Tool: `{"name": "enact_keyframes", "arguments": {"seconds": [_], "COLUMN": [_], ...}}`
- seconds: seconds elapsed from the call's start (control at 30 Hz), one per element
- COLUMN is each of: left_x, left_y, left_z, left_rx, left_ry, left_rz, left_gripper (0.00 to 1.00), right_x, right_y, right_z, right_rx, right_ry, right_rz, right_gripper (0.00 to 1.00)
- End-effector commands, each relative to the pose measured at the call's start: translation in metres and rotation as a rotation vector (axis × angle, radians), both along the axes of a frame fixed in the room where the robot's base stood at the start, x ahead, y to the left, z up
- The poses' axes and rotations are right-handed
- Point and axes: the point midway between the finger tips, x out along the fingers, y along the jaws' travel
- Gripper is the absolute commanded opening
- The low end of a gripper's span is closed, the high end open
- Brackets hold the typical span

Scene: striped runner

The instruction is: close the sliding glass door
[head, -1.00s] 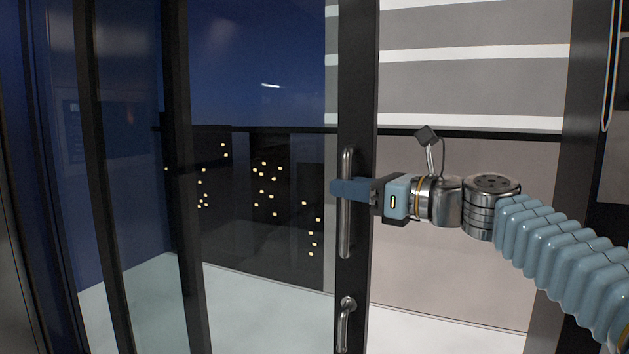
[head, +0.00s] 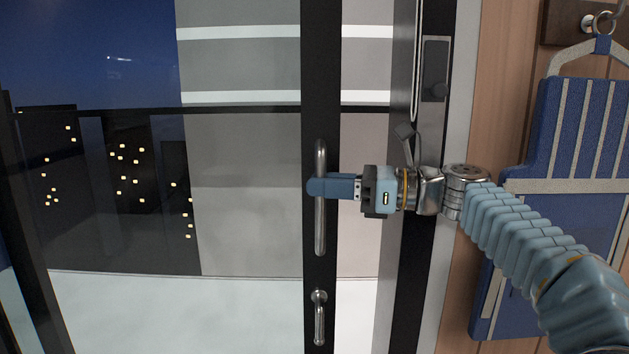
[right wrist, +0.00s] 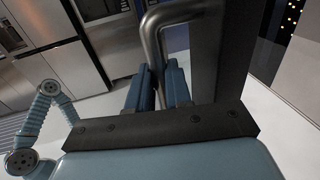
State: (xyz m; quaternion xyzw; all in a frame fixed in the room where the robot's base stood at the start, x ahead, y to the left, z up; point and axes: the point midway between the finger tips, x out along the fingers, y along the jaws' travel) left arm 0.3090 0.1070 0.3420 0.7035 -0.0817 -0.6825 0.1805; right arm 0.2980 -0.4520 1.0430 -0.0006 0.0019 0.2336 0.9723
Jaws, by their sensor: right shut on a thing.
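The sliding glass door has a dark frame stile (head: 320,80) and a tall vertical metal bar handle (head: 320,235). A smaller lever handle (head: 319,300) sits below it on the same stile. My right gripper (head: 322,187) is shut on the bar handle at its middle; in the right wrist view the two blue fingers (right wrist: 161,88) lie on either side of the metal bar (right wrist: 153,45). A narrow gap lies between the stile and the dark door jamb (head: 408,270) to its right. My left gripper is not in the head view.
A lock plate (head: 435,68) is on the jamb. To the right, a blue striped apron-like cloth (head: 570,240) hangs from a hook on a wood-panelled wall (head: 505,60). Through the glass are a dark railing (head: 240,109) and lit buildings.

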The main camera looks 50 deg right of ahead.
Motion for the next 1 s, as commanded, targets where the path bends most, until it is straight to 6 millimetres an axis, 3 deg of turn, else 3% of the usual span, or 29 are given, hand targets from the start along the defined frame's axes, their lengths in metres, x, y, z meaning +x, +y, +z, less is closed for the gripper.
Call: {"name": "enact_keyframes", "arguments": {"seconds": [0.27,0.3,0.43,0.77,0.97,1.0], "left_x": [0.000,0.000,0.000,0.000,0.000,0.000], "left_y": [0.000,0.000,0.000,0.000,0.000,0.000], "left_z": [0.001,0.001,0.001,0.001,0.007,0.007], "left_rx": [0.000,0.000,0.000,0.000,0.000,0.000], "left_ry": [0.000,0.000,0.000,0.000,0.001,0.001], "left_rz": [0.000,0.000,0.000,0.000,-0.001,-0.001], "left_gripper": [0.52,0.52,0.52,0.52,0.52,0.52], "right_x": [-0.001,-0.001,-0.001,0.000,-0.001,-0.006], "right_y": [-0.004,-0.004,-0.003,-0.002,-0.003,0.004], "right_z": [0.006,0.006,0.005,0.006,0.040,0.047], "right_rx": [0.002,0.002,0.002,0.001,-0.002,-0.002], "right_ry": [-0.013,-0.013,-0.010,-0.006,-0.012,-0.013], "right_rz": [-0.016,-0.016,-0.012,-0.008,-0.011,-0.011], "right_gripper": [0.00,0.23,0.41,0.41,0.41,0.41]}}
